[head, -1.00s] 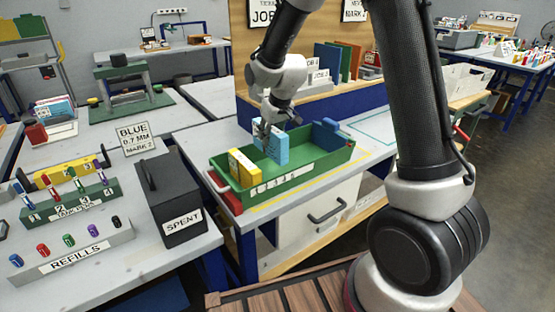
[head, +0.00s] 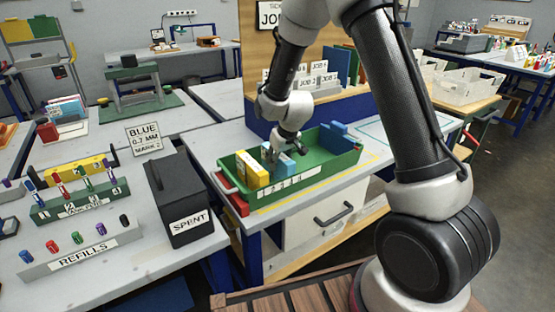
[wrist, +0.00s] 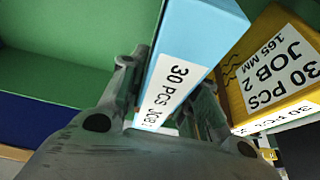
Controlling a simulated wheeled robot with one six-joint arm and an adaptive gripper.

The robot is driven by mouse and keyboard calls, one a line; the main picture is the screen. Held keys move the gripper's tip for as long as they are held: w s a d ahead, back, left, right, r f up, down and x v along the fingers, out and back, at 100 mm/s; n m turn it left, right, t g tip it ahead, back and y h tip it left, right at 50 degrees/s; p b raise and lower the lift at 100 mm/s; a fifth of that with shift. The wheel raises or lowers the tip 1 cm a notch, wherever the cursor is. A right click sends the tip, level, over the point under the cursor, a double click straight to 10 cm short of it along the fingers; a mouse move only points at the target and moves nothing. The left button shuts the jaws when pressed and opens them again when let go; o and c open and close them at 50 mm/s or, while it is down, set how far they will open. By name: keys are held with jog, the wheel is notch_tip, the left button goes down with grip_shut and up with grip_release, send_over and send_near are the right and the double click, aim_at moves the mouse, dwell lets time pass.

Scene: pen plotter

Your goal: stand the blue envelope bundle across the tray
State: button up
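The light blue envelope bundle (wrist: 195,40) stands upright inside the green tray (head: 312,184), with its label side showing in the wrist view. In the head view the bundle (head: 278,167) is low in the tray, partly hidden by my gripper (head: 285,150). My gripper is shut on it, one finger on each side (wrist: 165,105). The yellow bundle (head: 252,172) stands at the tray's left end, close beside the blue one; it also shows in the wrist view (wrist: 275,65). Whether the blue bundle touches the tray floor is hidden.
A dark blue block (head: 336,133) is at the tray's right end, with bare green floor before it. A black SPENT box (head: 180,200) stands left of the tray. A rack of upright coloured folders (head: 340,65) stands behind.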

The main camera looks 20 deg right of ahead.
jog(key=shift+o, duration=1.2)
jog(key=shift+r, duration=0.15)
jog(key=v, duration=1.2)
jog(key=s+d+r+m, duration=0.2)
jog(key=s+d+r, duration=0.6)
jog(key=s+r, duration=0.4)
jog(key=s+d+r, duration=0.1)
jog(key=s+d, duration=0.1)
jog(key=s, duration=0.7)
jog(key=s+d+r+m+h, duration=0.1)
jog(key=s+d, duration=0.2)
jog(key=s, duration=0.5)
jog(key=shift+s+d+r+m, duration=0.25)
jog(key=shift+s+r+m, duration=0.05)
jog(key=shift+s+r, duration=0.1)
